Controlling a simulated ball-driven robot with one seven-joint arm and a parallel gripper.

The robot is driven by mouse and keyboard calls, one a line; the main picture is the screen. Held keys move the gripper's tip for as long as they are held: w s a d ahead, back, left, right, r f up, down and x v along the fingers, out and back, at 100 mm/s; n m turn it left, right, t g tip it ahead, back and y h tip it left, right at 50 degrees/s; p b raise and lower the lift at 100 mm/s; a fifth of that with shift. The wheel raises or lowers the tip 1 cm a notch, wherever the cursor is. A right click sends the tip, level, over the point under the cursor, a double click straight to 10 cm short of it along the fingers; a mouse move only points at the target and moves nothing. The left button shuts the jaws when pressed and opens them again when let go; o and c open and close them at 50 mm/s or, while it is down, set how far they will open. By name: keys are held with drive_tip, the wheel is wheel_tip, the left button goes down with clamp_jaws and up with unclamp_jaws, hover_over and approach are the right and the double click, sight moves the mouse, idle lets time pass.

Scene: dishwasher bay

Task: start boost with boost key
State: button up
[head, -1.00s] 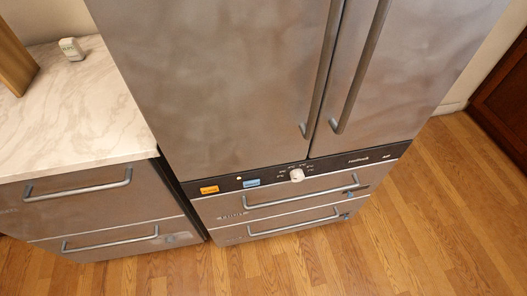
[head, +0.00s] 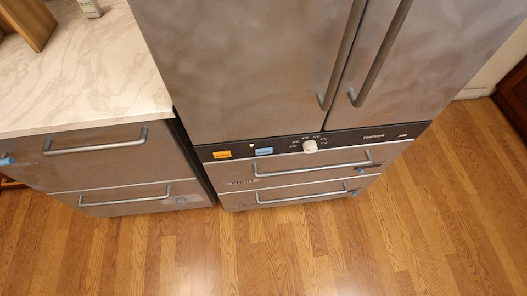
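A dark control strip (head: 350,139) runs across the steel appliance below its two tall doors. On its left part are an orange key (head: 222,154) and a light blue key (head: 264,151), both with lettering too small to read. A small pale dot (head: 251,145) sits above and between them. A round white knob (head: 310,146) with small marks around it is to the right of the keys. I cannot tell which key is the boost key. My gripper is not in view.
Two drawers with bar handles (head: 311,170) lie below the strip. A marble counter (head: 95,75) over more drawers (head: 110,150) stands at the left, with a wooden block (head: 28,22) and a small white item (head: 88,7) on it. The wooden floor (head: 290,250) in front is clear.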

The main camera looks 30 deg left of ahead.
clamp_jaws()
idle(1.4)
